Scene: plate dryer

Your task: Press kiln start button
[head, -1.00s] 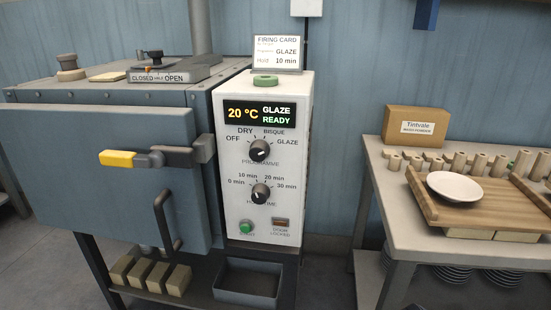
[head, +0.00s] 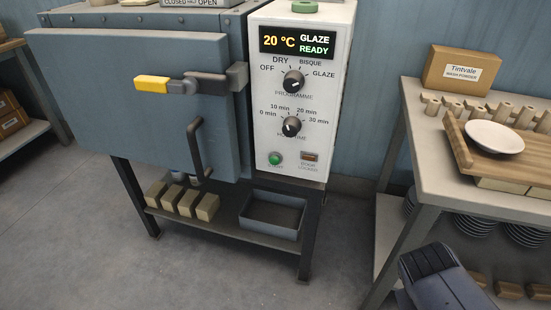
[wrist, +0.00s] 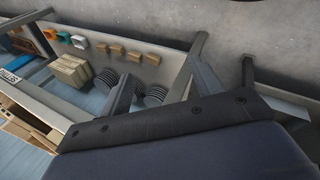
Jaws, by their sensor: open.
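The kiln start button (head: 275,158) is a small round green button at the lower left of the white control panel (head: 262,120) in the head view. The display (head: 297,41) above reads 20 °C, GLAZE, READY. Two black knobs, programme (head: 293,82) and hold time (head: 291,125), sit between. A small door-locked indicator (head: 310,157) is right of the button. A dark part of my arm shows at the head view's lower right, well away from the button.
The blue-grey kiln door (head: 110,110) with a yellow-tipped lever (head: 152,85) is left of the panel. A grey tray (head: 270,228) and several blocks stand on the shelf below. A worktable (head: 440,180) with a white dish (head: 495,137) is at right. Floor between is clear.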

